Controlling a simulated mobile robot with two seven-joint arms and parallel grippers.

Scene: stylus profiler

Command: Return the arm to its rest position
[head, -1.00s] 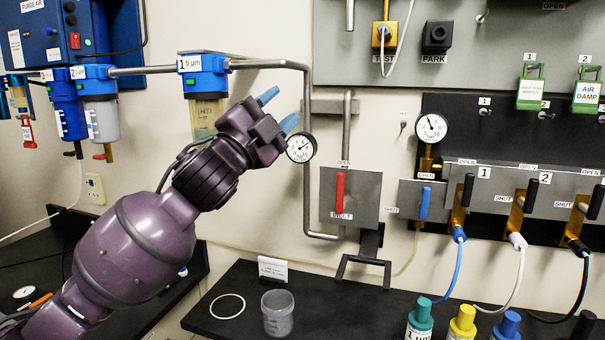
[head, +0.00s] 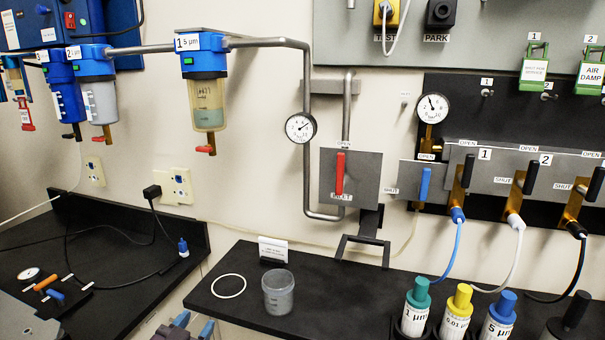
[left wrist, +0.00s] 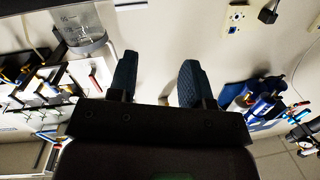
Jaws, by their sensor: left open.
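My left gripper (head: 193,324) shows at the bottom edge of the head view, below and left of the clear cup. Only its blue fingertips and a bit of its dark body show; the rest of the arm is out of the picture. In the left wrist view my left gripper (left wrist: 158,78) has its two blue textured fingers apart with nothing between them. My right gripper is not in view.
The clear cup (head: 279,292) and a white ring (head: 229,286) are on the black bench (head: 335,280). Filter housings (head: 205,90), a small gauge (head: 300,128) and a red-handled valve (head: 339,174) are on the wall. Several capped bottles stand at right.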

